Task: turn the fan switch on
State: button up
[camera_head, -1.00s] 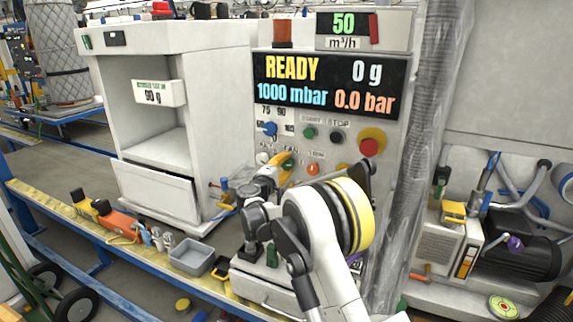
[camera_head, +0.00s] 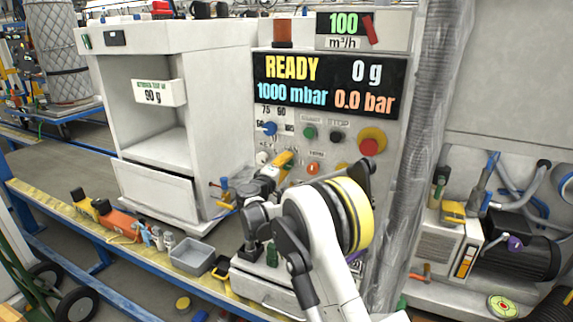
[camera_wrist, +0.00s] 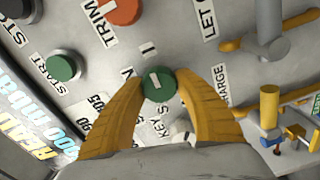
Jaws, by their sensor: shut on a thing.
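The fan switch is a round green knob (camera_wrist: 159,84) with a short white line on its face, on the grey control panel (camera_head: 340,135). In the wrist view it lies between the yellow fingers of my gripper (camera_wrist: 160,82), which are shut on its sides. In the head view the gripper (camera_head: 289,156) reaches the lower left part of the panel, and its fingers hide the knob. A small I label (camera_wrist: 148,48) shows beside the knob. The small display (camera_head: 343,23) above the panel reads 100 m³/h, and a red flap (camera_head: 369,32) beside it is tilted.
Close to the gripper are a green START button (camera_wrist: 61,68), an orange TRIM knob (camera_wrist: 123,10) and a white knob (camera_wrist: 181,130). A red stop button (camera_head: 369,146) is at the panel's right. A white cabinet (camera_head: 155,190) stands left.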

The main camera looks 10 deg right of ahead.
jog(key=o, duration=1.2)
jog(key=v, duration=1.2)
jog(key=shift+d+r, duration=0.1)
